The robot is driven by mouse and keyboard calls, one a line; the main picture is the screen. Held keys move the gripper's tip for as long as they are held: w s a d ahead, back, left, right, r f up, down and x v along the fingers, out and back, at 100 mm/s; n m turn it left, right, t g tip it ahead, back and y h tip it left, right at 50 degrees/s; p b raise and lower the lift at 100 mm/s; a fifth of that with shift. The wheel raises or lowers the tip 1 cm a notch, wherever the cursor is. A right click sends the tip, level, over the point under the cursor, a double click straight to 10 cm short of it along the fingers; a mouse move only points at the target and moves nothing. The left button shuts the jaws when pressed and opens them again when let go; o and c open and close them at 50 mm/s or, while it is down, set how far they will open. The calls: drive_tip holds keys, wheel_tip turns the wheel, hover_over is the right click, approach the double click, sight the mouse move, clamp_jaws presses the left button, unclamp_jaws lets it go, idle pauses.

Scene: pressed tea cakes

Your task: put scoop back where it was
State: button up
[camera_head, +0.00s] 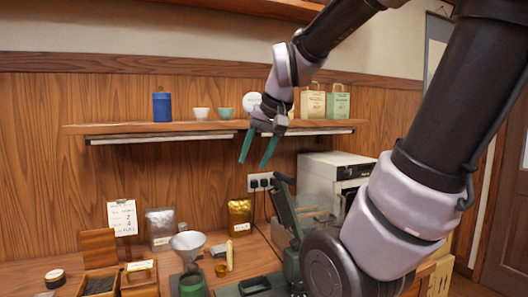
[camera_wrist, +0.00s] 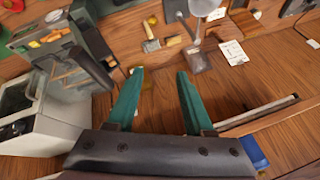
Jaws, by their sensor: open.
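My gripper (camera_head: 253,163) is open and empty. Its two green fingers hang apart in front of the wall shelf, above the worktop. The wrist view also shows the open fingers (camera_wrist: 160,72) with nothing held between them. I cannot make out the scoop for certain. A small golden-brown piece (camera_head: 221,269) lies on the worktop beside the funnel (camera_head: 188,242), well below my gripper, and could be it. A pale upright wooden piece (camera_head: 229,255) stands right beside it.
The wall shelf (camera_head: 220,127) bears a blue canister (camera_head: 162,106), cups and paper bags (camera_head: 338,104). Below are a silver pouch (camera_head: 160,228), a gold pouch (camera_head: 240,216), a dark-filled wooden box (camera_head: 99,284) and a white appliance (camera_head: 330,168). My arm covers much of the right.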

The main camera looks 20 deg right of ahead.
drive_tip(key=shift+t, duration=0.8)
drive_tip(key=s, duration=0.1)
drive_tip(key=s+r, duration=0.1)
drive_tip(key=s, duration=0.1)
drive_tip(key=s+r, duration=0.1)
drive_tip(key=s, duration=0.1)
drive_tip(key=shift+s, duration=0.15)
drive_tip(key=shift+c, duration=0.4)
